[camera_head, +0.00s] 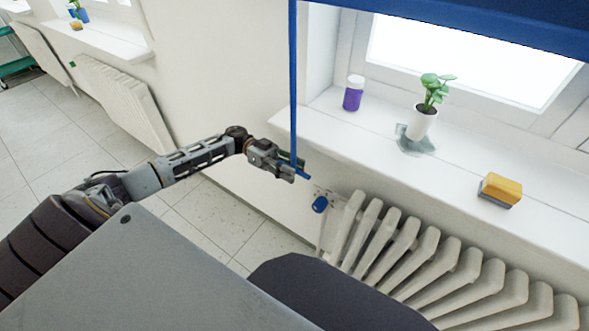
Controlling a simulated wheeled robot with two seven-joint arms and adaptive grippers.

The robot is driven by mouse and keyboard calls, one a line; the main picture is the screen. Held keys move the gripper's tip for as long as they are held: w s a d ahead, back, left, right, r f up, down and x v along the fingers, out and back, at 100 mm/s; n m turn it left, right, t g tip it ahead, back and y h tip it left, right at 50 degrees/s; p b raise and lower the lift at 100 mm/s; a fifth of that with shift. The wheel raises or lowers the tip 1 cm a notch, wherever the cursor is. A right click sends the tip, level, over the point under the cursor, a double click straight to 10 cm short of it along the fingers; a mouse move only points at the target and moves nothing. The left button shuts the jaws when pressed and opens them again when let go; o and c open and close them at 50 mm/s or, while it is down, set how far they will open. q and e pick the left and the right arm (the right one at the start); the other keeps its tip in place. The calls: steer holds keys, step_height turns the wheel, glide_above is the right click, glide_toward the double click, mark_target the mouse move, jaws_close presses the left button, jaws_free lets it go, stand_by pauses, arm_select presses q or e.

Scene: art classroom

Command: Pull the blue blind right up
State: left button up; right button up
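The blue blind (480,18) hangs across the top of the window, its lower edge slanting through the upper right. Its blue pull cord (293,80) runs straight down from the top edge of the picture, left of the window. My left gripper (291,168) is at the lower end of this cord, beside the wall, just left of the sill. It appears shut on the cord, with a short blue end poking out to the right of the fingers. The fingers hide part of the cord. My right gripper is not in view.
The white sill (460,160) holds a purple jar (353,93), a potted plant (423,122) and a yellow sponge-like block (501,188). Below is a white radiator (410,250) with a blue valve knob (320,204) close to my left gripper. Tiled floor (60,140) is open at left.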

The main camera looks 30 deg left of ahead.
arm_select(q)
steer(key=w+a, duration=0.1)
steer(key=a, duration=1)
stand_by(0.4)
